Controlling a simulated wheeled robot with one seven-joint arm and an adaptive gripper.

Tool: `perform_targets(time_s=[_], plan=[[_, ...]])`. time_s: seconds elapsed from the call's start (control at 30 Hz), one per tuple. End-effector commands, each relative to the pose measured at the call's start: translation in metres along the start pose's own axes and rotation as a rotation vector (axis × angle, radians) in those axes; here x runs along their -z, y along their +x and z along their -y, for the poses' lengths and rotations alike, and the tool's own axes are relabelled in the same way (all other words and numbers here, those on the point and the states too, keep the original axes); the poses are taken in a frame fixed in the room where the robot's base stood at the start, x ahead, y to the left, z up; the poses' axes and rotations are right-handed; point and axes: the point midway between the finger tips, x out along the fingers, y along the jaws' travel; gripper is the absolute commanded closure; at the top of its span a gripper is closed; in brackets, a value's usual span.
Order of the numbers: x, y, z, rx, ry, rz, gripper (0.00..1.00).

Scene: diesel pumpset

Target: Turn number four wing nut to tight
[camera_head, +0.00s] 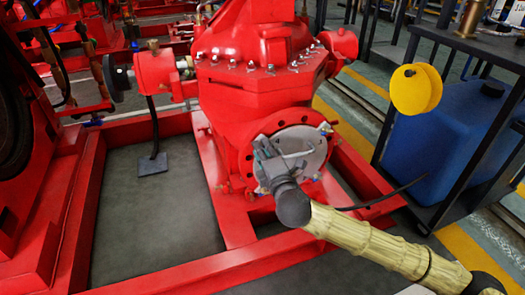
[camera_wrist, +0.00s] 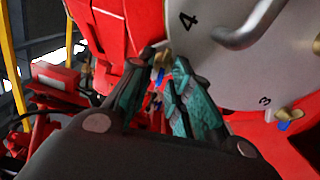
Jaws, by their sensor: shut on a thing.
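The round grey cover plate (camera_head: 308,143) sits on the front of the red pump housing. In the wrist view the plate (camera_wrist: 230,75) carries a black "4" near its upper left and a "3" lower right. The brass number four wing nut (camera_wrist: 161,58), with a bit of blue by it, sits at the plate's edge near the "4". My gripper (camera_wrist: 166,62) is shut on this wing nut, its green-padded fingers either side, partly hiding it. In the head view my gripper (camera_head: 264,155) is at the plate's left side.
Another brass wing nut (camera_wrist: 284,118) with a blue mark sits by the "3". A curved metal handle (camera_wrist: 245,25) stands out from the plate. The red base frame (camera_head: 210,270) runs below. A blue tank (camera_head: 440,135) and yellow disc (camera_head: 415,89) stand at right.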

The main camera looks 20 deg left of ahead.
Motion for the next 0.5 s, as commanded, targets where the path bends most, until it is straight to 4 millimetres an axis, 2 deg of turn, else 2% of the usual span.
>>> perform_targets(time_s=[0.07,0.1,0.5], plan=[[0.0002,0.0002,-0.0002,0.000,0.000,0.000,1.00],[0.0002,0.0002,-0.0003,-0.001,-0.001,0.000,0.75],[-0.0005,-0.0029,0.0004,0.000,-0.001,0.001,0.74]])
